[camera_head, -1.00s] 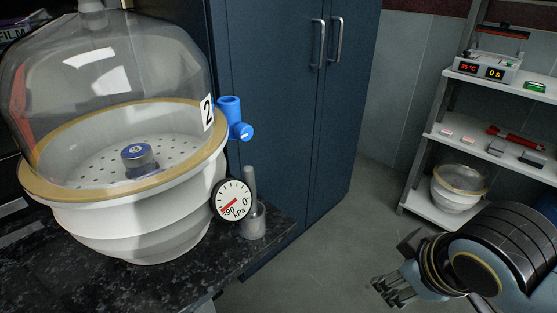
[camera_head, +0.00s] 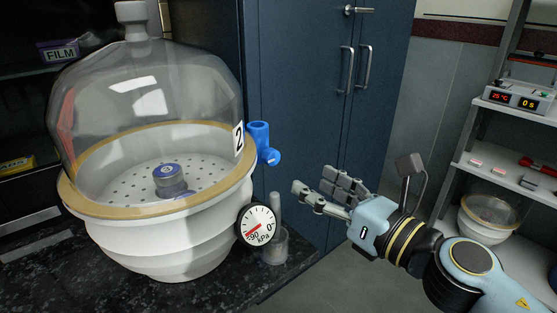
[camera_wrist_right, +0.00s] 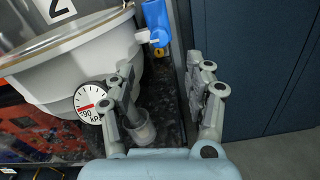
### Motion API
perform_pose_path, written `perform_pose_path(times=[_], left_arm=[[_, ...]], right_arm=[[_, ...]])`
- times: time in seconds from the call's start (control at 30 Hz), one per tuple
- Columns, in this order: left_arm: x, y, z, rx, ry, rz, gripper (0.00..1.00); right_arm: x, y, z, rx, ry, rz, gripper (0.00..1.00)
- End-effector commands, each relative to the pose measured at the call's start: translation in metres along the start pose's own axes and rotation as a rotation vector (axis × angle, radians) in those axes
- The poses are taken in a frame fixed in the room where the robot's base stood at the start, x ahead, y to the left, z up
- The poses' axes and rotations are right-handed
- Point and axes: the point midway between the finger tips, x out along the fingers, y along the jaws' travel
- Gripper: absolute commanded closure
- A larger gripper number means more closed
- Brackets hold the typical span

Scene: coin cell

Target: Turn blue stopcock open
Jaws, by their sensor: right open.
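The blue stopcock (camera_head: 260,142) sits on the right side of the desiccator (camera_head: 160,225), just below the label "2". Its round blue knob (camera_head: 270,158) points toward the right. In the right wrist view the stopcock (camera_wrist_right: 155,18) is at the top, beyond the fingers, with a white tip at its lower left. My right gripper (camera_head: 325,195) is open and empty, to the right of the stopcock and lower in the picture, apart from it. Its two fingers also show in the right wrist view (camera_wrist_right: 165,80). My left gripper is out of view.
A pressure gauge (camera_head: 257,224) sticks out at the desiccator's lower right, its red needle near -90. A grey rod in a clear cup (camera_head: 274,245) stands beside it on the dark counter (camera_head: 200,295). A blue cabinet (camera_head: 310,100) stands behind. A white shelf (camera_head: 510,170) is at right.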

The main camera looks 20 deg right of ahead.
Motion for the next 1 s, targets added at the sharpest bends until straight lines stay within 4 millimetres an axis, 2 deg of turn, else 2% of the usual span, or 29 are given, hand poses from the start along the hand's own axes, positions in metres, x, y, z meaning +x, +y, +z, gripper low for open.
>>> perform_pose_path(times=[0.27, 0.5, 0.7, 0.93, 1.0], left_arm=[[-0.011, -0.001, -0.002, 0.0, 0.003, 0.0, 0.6], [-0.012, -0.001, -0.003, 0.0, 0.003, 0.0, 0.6], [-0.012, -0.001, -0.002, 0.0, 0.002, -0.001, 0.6], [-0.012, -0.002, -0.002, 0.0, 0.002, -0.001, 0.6], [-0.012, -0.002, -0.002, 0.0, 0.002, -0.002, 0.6]], right_arm=[[0.05, 0.001, 0.003, -0.001, -0.003, 0.002, 0.47], [0.09, 0.001, 0.001, 0.001, -0.002, 0.002, 0.47], [0.103, 0.001, 0.001, 0.0, 0.0, 0.002, 0.47], [0.104, 0.001, 0.001, 0.0, 0.0, 0.002, 0.47], [0.104, 0.001, 0.001, 0.001, 0.0, 0.002, 0.53]])
